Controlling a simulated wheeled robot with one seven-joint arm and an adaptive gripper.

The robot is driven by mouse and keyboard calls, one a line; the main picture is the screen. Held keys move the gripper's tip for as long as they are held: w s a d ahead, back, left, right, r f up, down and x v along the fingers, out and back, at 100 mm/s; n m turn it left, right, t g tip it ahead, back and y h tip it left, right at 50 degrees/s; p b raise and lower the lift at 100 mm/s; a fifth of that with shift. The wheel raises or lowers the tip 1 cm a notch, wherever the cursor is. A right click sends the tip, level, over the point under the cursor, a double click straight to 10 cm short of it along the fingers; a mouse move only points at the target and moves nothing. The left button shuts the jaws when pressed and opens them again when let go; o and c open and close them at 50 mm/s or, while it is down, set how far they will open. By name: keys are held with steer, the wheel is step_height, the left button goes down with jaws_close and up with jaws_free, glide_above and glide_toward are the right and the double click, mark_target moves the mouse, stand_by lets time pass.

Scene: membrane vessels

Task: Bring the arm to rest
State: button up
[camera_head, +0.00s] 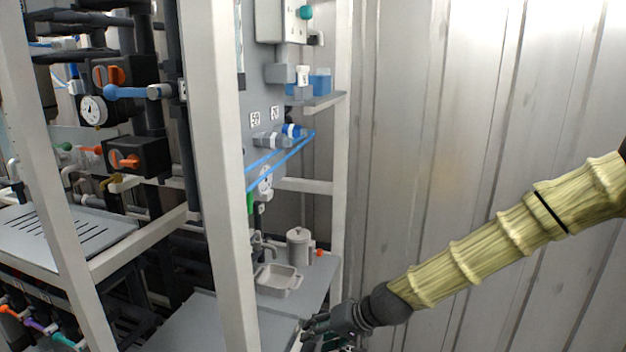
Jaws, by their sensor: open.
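My arm (500,236), in a ribbed yellow-green sleeve, reaches in from the right edge and slopes down to the left. At its end my gripper (312,333) is dark grey, low in the picture near the bottom edge. It is open and nothing shows between its fingers. It is at the front right edge of a grey shelf (215,322), in front of the rack. Part of the gripper is cut off or hard to make out at the bottom.
A white rack post (221,180) stands left of my gripper. On the shelf are a small light tray (278,281) and a lidded grey jug (299,246). Pipes, a gauge (93,111) and orange-handled valves (124,160) fill the left. The corrugated metal wall (440,130) is behind my arm.

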steer(key=s+d+f+g+h+b, duration=0.15)
steer(key=s+d+f, duration=0.25)
steer(key=s+f, duration=0.65)
steer(key=s+d+f+g+h, duration=0.1)
steer(key=s+d+f+h, duration=0.25)
steer(key=s+f, duration=0.65)
steer(key=s+d+f+h, duration=0.1)
steer(key=s+d+f, duration=0.5)
steer(key=s, duration=0.2)
steer(key=s+d+f+g+h+b, duration=0.1)
steer(key=s+d+f+h, duration=0.1)
steer(key=s+d+f, duration=0.4)
steer(key=s+d, duration=0.1)
steer(key=s, duration=0.1)
steer(key=shift+s+d+f, duration=0.15)
steer(key=shift+s+d, duration=0.1)
steer(key=shift+s, duration=0.15)
